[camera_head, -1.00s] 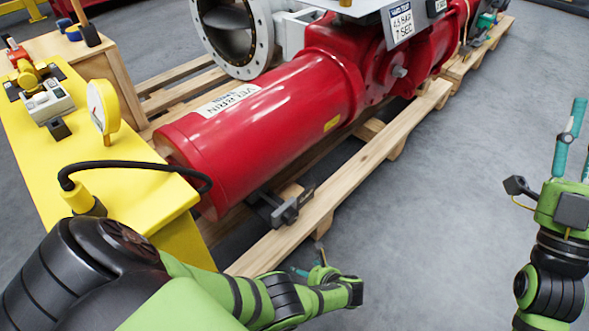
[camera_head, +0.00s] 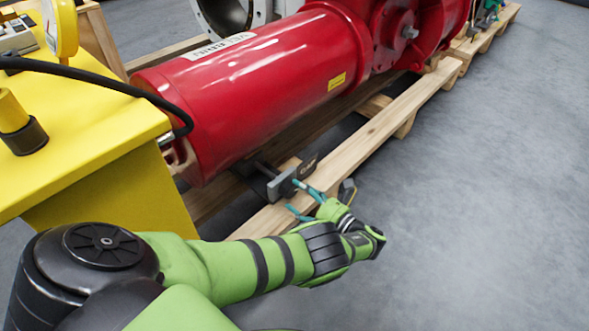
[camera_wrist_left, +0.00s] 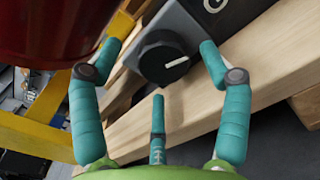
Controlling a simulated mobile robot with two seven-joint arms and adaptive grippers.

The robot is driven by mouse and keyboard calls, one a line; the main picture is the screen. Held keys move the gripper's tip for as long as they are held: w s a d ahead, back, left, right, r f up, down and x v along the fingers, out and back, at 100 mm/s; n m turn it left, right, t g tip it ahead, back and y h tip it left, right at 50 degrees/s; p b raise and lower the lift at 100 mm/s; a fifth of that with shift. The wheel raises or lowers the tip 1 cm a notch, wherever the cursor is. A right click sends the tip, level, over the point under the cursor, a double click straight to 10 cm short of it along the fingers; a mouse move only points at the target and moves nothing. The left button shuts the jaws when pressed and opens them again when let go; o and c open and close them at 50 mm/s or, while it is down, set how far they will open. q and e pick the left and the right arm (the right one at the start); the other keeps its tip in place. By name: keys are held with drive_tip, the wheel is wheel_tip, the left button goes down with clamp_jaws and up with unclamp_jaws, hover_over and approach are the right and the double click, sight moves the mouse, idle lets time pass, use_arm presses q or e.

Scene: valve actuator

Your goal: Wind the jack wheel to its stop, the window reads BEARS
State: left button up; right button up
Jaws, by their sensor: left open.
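The jack (camera_head: 283,184) is a dark grey block with a black plate beside the wooden pallet beam, under the red cylinder. Its wheel shows in the left wrist view as a black round knob (camera_wrist_left: 164,59) with a white pointer line. Part of a white ring mark shows on the black plate above it; I cannot read a window word. My left gripper (camera_head: 296,197) is at the jack, its teal fingers pointing at it. In the left wrist view the left gripper (camera_wrist_left: 158,52) is open, with fingers spread on both sides of the knob. Contact is not clear. My right gripper is out of view.
The red actuator cylinder (camera_head: 255,85) lies above the jack on a wooden pallet (camera_head: 375,135). A yellow bench (camera_head: 100,130) with a gauge (camera_head: 63,28) and a black hose (camera_head: 95,83) stands at left. Grey floor (camera_head: 480,200) is clear at right.

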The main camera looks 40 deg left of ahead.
use_arm(q)
drive_tip(key=shift+w+a, duration=0.1)
drive_tip(key=shift+a, duration=1.15)
drive_tip(key=c, duration=1.1)
drive_tip(key=shift+c, duration=0.2)
drive_tip(key=shift+w, duration=0.15)
